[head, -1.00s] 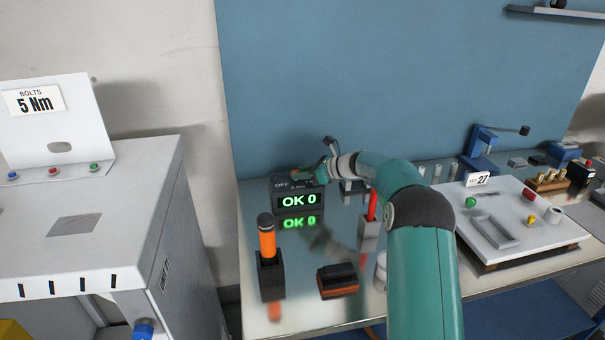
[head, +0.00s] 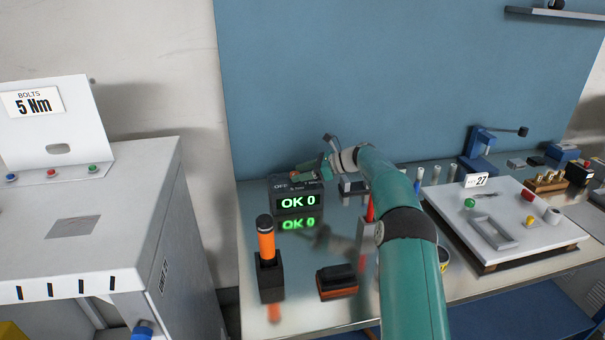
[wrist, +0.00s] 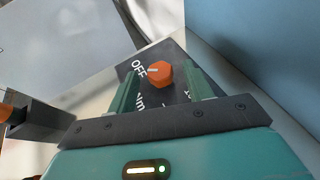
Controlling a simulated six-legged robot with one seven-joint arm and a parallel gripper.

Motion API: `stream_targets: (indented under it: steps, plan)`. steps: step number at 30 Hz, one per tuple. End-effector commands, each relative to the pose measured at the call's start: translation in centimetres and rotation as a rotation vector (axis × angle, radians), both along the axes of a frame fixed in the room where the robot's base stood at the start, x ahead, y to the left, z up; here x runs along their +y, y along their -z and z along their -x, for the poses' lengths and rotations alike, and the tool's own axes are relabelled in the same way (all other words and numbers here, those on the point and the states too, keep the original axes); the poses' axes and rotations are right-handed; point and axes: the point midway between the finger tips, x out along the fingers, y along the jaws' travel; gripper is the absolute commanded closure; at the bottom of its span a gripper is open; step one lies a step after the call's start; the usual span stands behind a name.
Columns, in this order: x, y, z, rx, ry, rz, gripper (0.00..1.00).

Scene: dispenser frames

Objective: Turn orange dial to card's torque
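The card (head: 33,103) on the white cabinet at the left reads "BOLTS 5 Nm". The dark box (head: 297,194) on the bench has a green display (head: 298,201) reading "OK 0". In the wrist view the orange dial (wrist: 160,77) sits on the box's dark top face, beside the printed word "OFF"; a pale mark on the dial lies toward that word. My gripper (wrist: 157,92) is open, with one finger on each side of the dial. I cannot tell whether the fingers touch it. In the head view my gripper (head: 310,172) is over the box's top.
An orange-handled tool (head: 266,243) stands in a black holder in front of the box. A black and orange block (head: 337,281) lies to its right. A white board (head: 512,219) with small parts is at the right. The blue wall panel (head: 400,80) rises close behind.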

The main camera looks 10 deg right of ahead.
Motion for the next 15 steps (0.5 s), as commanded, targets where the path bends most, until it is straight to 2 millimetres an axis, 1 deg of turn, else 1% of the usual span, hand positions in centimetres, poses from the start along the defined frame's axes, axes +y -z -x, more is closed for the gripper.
stream_targets:
  steps: [9,11,15]
  plan:
    - [-0.2,0.1,0.1,0.003,0.0,0.001,0.48]
    - [-0.5,0.0,0.2,0.002,0.001,0.001,0.48]
    - [-2.1,-0.8,0.8,0.002,0.002,0.0,0.48]
